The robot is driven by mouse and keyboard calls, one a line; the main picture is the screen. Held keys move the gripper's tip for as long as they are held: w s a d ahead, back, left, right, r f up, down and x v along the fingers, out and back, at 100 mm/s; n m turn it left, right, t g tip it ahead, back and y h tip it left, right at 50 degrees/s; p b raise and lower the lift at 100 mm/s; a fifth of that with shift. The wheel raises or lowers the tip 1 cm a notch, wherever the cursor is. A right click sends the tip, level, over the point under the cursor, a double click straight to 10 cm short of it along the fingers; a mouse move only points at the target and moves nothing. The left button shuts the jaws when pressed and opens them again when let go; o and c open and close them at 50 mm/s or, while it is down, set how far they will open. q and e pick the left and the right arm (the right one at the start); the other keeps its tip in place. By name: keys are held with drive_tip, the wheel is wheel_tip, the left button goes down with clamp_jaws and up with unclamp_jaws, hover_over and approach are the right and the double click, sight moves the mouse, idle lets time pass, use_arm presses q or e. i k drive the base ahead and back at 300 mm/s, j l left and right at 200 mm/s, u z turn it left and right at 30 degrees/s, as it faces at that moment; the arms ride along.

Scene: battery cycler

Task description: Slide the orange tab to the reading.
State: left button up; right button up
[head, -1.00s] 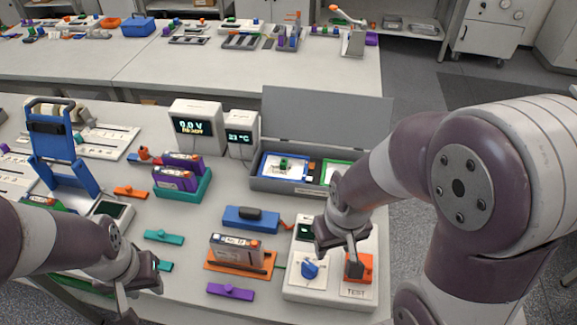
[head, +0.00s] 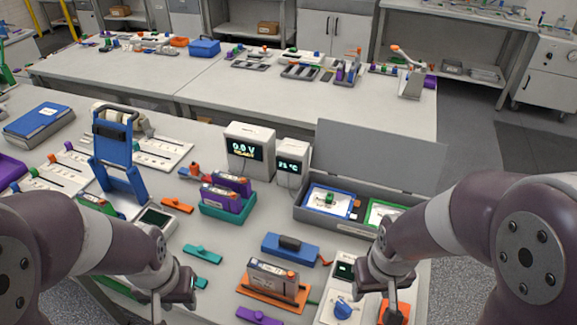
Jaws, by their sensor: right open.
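Small coloured tabs sit on white slotted strips at the far left in the head view. My right gripper (head: 391,306) is open above an orange block on the white test unit (head: 328,312).
A blue upright press (head: 118,150) stands between the strips and the middle. A teal holder with purple cells (head: 228,208), an orange tray (head: 262,290), a blue block (head: 290,247) and a grey open case (head: 303,216) crowd the bench. Small bare patches lie between them.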

sight(52, 157)
drive_tip(key=u, duration=1.45)
drive_tip(key=i+j+z, duration=0.15)
drive_tip(key=i+j, duration=0.15)
drive_tip(key=i+j+z, duration=0.15)
drive_tip(key=i+j, duration=0.15)
drive_tip(key=i+j+z, duration=0.15)
drive_tip(key=i+j, duration=0.15)
drive_tip(key=j, duration=0.15)
drive_tip(key=i+j+z, duration=0.15)
drive_tip(key=j, duration=0.25)
drive_tip(key=i+j+z, duration=0.15)
drive_tip(key=i+j, duration=0.2)
drive_tip(key=j, duration=0.1)
